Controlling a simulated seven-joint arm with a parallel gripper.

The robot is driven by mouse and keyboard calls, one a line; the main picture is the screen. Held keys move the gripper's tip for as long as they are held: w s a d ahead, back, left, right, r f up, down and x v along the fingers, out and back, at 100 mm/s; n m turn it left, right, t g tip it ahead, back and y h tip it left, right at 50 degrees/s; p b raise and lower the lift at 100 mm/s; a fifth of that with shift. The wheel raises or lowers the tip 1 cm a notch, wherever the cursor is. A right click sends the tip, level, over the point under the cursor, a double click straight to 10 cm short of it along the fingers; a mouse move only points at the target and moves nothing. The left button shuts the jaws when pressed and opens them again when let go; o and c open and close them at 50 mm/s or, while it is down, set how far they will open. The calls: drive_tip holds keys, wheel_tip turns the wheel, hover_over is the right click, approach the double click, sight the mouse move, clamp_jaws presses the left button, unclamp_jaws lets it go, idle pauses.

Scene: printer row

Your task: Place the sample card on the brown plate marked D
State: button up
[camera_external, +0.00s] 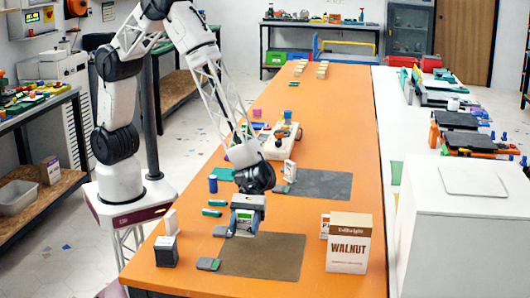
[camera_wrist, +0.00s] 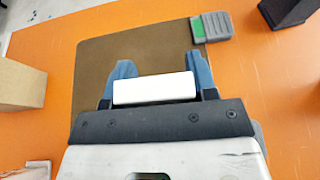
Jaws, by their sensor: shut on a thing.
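The brown plate (camera_external: 275,262) lies flat on the orange table, near its front end. In the wrist view the brown plate (camera_wrist: 100,55) spreads out beyond and below my fingers. A small grey and green block (camera_external: 208,264) sits at its near-left corner; no letter D is readable. My gripper (camera_external: 247,226) is shut on a pale card (camera_external: 243,217), held upright above the plate's far-left part. In the wrist view my gripper (camera_wrist: 162,80) has a blue finger at each end of the card's white edge (camera_wrist: 155,89). The card's lower side is hidden.
A Walnut box (camera_external: 350,245) stands just right of the brown plate, with another small box behind it. A grey plate (camera_external: 322,185) lies farther back. A dark block (camera_external: 166,251) and a blue cylinder (camera_external: 213,184) stand to the left.

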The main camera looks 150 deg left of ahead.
sight(245, 234)
drive_tip(key=shift+f, duration=1.75)
drive_tip(key=shift+f, duration=0.15)
drive_tip(key=o, duration=0.9)
drive_tip(key=shift+s+a+r, duration=0.3)
drive_tip(key=shift+a+r, duration=0.05)
drive_tip(key=v, duration=1.1)
